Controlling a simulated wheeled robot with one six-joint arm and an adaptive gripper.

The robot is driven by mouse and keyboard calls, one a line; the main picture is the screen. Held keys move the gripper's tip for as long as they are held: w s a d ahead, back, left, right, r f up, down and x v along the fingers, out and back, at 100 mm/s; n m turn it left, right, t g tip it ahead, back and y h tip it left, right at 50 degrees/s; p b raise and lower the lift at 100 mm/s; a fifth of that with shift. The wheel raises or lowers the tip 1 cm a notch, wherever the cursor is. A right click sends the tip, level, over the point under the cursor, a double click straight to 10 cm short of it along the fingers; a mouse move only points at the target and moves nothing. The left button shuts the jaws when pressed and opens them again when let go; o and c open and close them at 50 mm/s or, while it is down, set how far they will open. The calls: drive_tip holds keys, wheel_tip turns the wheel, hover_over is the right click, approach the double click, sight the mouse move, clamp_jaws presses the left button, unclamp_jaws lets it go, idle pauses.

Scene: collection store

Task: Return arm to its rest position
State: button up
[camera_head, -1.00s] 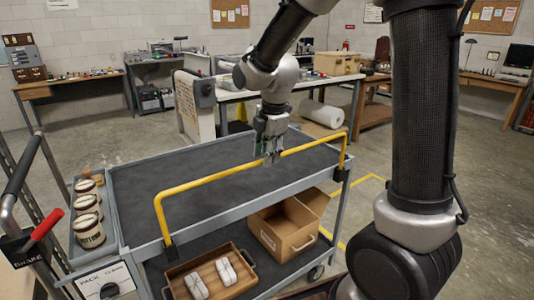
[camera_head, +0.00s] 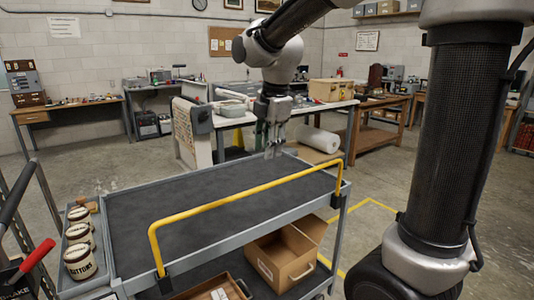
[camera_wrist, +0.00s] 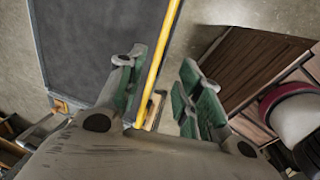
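My gripper (camera_head: 273,140) hangs fingers-down above the far right part of the cart's top, in the head view. In the wrist view its two green-padded fingers (camera_wrist: 166,95) are spread apart with nothing between them, so it is open and empty. The cart (camera_head: 205,250) has a dark, bare top surface (camera_head: 200,200) and a yellow rail (camera_head: 250,191) along its near side. The rail also shows in the wrist view (camera_wrist: 158,70), passing below the gap between the fingers. My arm comes in from the upper right.
Labelled jars (camera_head: 79,261) stand in a side tray at the cart's left. An open cardboard box (camera_head: 285,255) and a wooden tray (camera_head: 238,286) sit on the lower shelf. A white table (camera_head: 240,119) stands behind. Floor to the right is partly clear, with yellow tape (camera_head: 375,204).

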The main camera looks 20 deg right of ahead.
idle(0.4)
drive_tip(key=s+d+m, duration=0.4)
drive_tip(key=s+m, duration=0.3)
drive_tip(key=s+d+m+t, duration=0.1)
drive_tip(key=s+d+m, duration=0.3)
drive_tip(key=s+m, duration=0.3)
drive_tip(key=s+d+f+m+t, duration=0.1)
drive_tip(key=s+d+m, duration=0.2)
drive_tip(key=s+m, duration=0.4)
drive_tip(key=shift+s+d+h, duration=0.3)
drive_tip(key=shift+s+d, duration=0.05)
drive_tip(key=shift+d, duration=0.05)
